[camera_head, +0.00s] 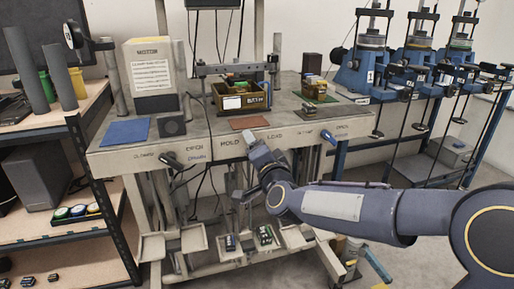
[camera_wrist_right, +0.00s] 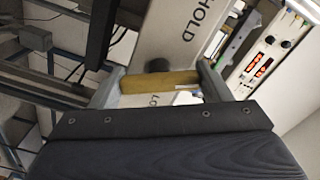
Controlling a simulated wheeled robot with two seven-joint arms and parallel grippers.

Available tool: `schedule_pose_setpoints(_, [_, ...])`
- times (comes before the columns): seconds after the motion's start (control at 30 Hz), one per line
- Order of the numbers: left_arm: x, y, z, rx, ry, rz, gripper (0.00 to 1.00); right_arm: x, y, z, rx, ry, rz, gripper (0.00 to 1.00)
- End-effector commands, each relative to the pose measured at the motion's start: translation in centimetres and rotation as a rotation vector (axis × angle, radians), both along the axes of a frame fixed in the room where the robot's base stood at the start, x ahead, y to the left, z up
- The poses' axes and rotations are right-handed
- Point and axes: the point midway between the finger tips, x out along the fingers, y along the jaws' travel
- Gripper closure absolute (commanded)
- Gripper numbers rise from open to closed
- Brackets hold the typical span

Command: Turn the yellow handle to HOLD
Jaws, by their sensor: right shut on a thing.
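The yellow handle (camera_wrist_right: 160,82) shows in the right wrist view as a short yellow bar lying crosswise between the two grey fingers of my right gripper (camera_wrist_right: 158,86), which is shut on it. A dark round knob (camera_wrist_right: 158,65) sits right beside the bar. The HOLD lettering (camera_wrist_right: 183,25) stands on the pale panel beyond the handle, and a partly covered label beginning "LO" (camera_wrist_right: 155,101) lies on the near side. My left gripper is not in view.
The bench front (camera_head: 215,150) carries OPEN, HOLD and LOAD labels. A dark handle (camera_head: 172,161) is to the left and a blue-tipped one (camera_head: 328,136) to the right. A brown bin (camera_head: 240,98) stands on the bench. Shelving (camera_head: 60,140) is at far left.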

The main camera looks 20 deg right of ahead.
Motion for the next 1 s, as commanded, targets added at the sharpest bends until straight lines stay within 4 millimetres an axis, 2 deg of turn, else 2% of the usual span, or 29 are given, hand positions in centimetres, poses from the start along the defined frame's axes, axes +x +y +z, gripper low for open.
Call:
schedule_pose_setpoints(0.4, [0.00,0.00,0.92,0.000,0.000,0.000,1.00,-0.02,0.05,-0.12,-0.253,-0.005,0.002,0.52])
schedule_pose_setpoints(1.0, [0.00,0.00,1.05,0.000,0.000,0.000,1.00,-0.02,0.04,-0.25,-0.320,-0.006,0.002,0.52])
